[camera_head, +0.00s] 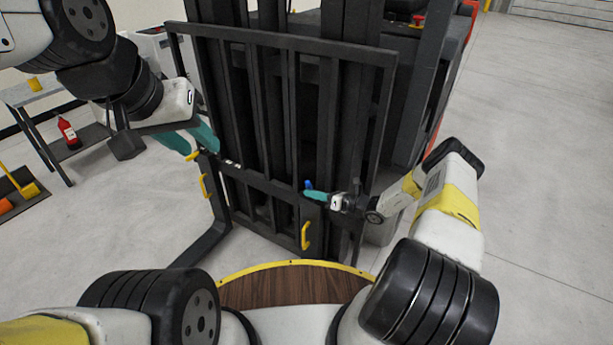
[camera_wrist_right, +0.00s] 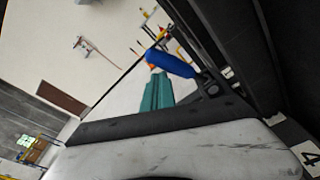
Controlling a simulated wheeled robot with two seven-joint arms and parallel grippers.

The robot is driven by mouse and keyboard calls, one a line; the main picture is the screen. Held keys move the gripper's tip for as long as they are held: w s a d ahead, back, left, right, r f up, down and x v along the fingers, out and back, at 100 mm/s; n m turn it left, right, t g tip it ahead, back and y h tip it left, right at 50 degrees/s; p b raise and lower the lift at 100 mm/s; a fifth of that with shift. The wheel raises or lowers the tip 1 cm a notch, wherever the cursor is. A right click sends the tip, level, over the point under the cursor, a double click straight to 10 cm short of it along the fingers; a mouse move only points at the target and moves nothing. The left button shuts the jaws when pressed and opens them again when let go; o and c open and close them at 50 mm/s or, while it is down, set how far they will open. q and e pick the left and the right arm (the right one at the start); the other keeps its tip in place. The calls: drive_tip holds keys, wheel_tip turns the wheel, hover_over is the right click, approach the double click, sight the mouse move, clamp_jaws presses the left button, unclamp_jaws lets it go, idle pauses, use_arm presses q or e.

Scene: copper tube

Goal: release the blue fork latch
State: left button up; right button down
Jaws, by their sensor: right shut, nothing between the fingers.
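The blue latch (camera_head: 308,184) is a small blue piece on the right side of the black fork carriage (camera_head: 280,185). In the right wrist view the blue latch (camera_wrist_right: 170,64) is a rounded blue handle on a black mount, just beyond the teal fingertips. My right gripper (camera_head: 307,194) is shut and empty, with its tips close beside the latch; whether they touch it I cannot tell. It also shows in the right wrist view (camera_wrist_right: 153,78). My left gripper (camera_head: 190,148) has its teal fingers apart near the carriage's left end, by a yellow handle (camera_head: 193,156).
The black mast and load guard (camera_head: 270,40) stand directly ahead. More yellow handles (camera_head: 306,236) are on the fork fronts. A dark fork (camera_head: 205,243) reaches along the floor at left. Floor at right is clear.

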drive_tip(key=f+v, duration=0.1)
drive_tip(key=v, duration=0.6)
drive_tip(key=shift+r, duration=0.45)
drive_tip(key=shift+d, duration=0.15)
